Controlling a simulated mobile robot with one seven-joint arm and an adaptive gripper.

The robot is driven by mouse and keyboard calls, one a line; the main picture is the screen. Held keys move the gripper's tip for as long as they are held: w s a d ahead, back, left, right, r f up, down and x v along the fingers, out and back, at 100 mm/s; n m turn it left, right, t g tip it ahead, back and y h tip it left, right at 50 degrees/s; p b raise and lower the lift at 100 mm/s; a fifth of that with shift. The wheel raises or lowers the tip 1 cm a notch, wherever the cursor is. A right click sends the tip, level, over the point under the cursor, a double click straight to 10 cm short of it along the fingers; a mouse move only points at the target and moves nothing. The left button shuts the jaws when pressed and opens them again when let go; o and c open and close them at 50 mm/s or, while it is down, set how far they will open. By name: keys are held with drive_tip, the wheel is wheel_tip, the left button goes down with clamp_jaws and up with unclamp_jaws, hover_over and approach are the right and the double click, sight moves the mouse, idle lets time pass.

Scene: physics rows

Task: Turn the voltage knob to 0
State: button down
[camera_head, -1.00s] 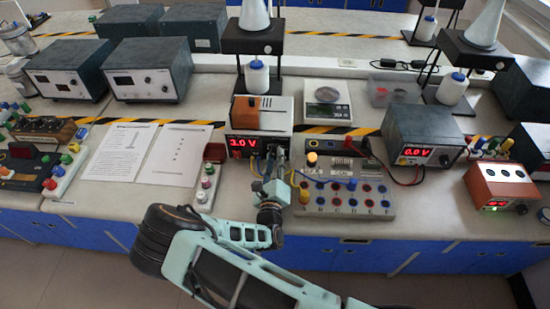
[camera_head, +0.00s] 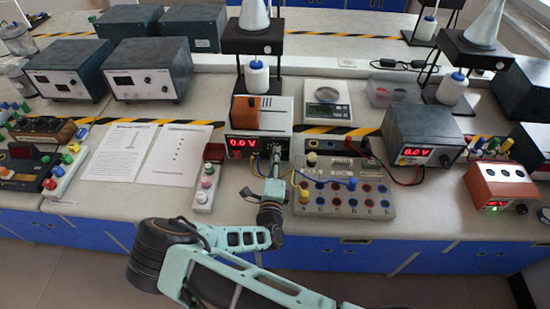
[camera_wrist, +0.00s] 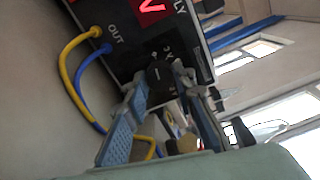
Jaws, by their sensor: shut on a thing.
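The power supply (camera_head: 272,117) stands on the bench with its front facing me. Its red display (camera_head: 242,143) reads 0.0 V. In the wrist view, the dark round voltage knob (camera_wrist: 157,76) sits on the black front panel (camera_wrist: 125,62), next to the "OUT" sockets. My gripper (camera_wrist: 160,79) has one finger on each side of the knob and is shut on it. In the head view my gripper (camera_head: 275,160) is at the right of the supply's front and covers most of the knob.
Yellow and blue cables (camera_wrist: 73,62) run from the output sockets close to my gripper. A socket board (camera_head: 345,190) stands to the right and a small terminal strip (camera_head: 206,187) to the left.

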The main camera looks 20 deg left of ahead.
idle(0.4)
drive_tip(key=c, duration=1.6)
unclamp_jaws()
drive_tip(key=shift+s, duration=0.1)
drive_tip(key=v, duration=1.2)
